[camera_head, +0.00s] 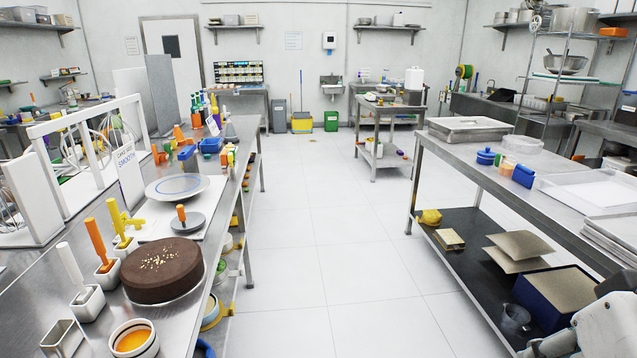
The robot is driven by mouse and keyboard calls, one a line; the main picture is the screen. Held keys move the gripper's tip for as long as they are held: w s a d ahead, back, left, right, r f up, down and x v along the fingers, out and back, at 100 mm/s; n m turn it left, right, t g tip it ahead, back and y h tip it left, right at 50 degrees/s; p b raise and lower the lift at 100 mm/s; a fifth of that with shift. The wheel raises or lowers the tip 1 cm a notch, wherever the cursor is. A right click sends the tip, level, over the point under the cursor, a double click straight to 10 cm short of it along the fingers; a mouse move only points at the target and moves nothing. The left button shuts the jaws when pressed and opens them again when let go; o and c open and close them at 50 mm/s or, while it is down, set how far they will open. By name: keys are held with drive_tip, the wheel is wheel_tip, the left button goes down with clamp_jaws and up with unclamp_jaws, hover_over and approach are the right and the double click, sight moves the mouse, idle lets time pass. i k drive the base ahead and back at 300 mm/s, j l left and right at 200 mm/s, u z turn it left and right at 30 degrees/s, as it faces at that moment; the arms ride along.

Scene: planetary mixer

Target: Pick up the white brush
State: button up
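The white brush (71,266) stands tilted in a small white square holder (88,304) on the left steel table. Its pale handle points up and to the left, and its lower end is hidden inside the holder. An orange-handled tool (96,240) stands in a similar holder just behind it, and a yellow one (118,222) stands farther back. Part of my arm shows at the lower right corner, far from the brush. My gripper's fingers are not in view.
A chocolate cake (162,270) sits right of the brush. An orange-filled bowl (134,341) and an empty metal container (62,338) are in front. A white frame rack (85,150) with whisks stands behind. Clear floor (310,240) separates this table from the right steel table (480,174).

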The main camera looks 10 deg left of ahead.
sight(66, 257)
drive_tip(key=i+j+u, duration=0.1)
drive_tip(key=i+u, duration=0.15)
drive_tip(key=i, duration=0.7)
drive_tip(key=i+u, duration=0.3)
drive_tip(key=i, duration=0.6)
drive_tip(key=i+u, duration=0.1)
drive_tip(key=u, duration=0.3)
drive_tip(key=l+u, duration=0.1)
drive_tip(key=u, duration=0.3)
drive_tip(key=i+l+u, duration=0.1)
drive_tip(key=u, duration=0.35)
drive_tip(key=i+l+u, duration=0.1)
drive_tip(key=u, duration=2.05)
